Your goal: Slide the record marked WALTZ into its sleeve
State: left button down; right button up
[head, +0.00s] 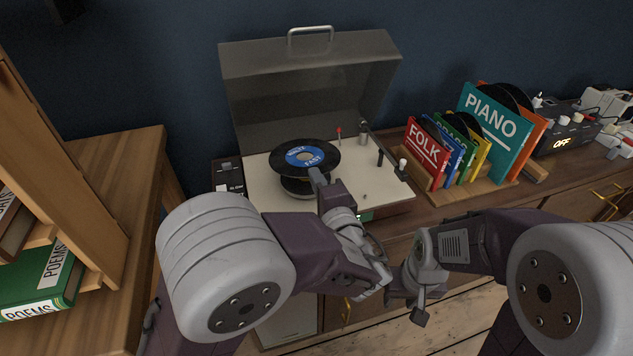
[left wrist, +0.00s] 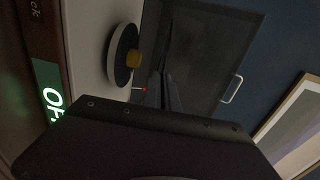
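The WALTZ record (head: 322,149) is black with a blue label and lies flat, raised on the turntable (head: 258,174) under an open lid. In the left wrist view a dark disc (left wrist: 124,48) with an orange centre piece shows nearly edge-on. My left gripper (head: 319,179) is at the record's near edge; contact and finger gap are unclear. It shows dark in the left wrist view (left wrist: 165,92). My right gripper (head: 419,317) hangs low in front of the cabinet, away from the records; its opening is unclear. Upright sleeves include FOLK (head: 425,152) and PIANO (head: 492,122); no sleeve reads WALTZ.
A wooden rack (head: 462,192) holds the sleeves, some with black records showing. The grey lid (head: 290,85) rises behind the turntable. The tone arm (head: 383,142) and small knobs stand right of the record. A wooden bookshelf (head: 60,170) stands left.

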pick_arm(q)
jog(key=shift+r, duration=0.65)
jog(key=s+d+r+p, duration=0.1)
jog(key=s+d+r, duration=0.1)
jog(key=s, duration=0.5)
jog(key=shift+s+d+r+p, duration=0.2)
jog(key=shift+s+r+p, duration=0.15)
jog(key=shift+r, duration=0.15)
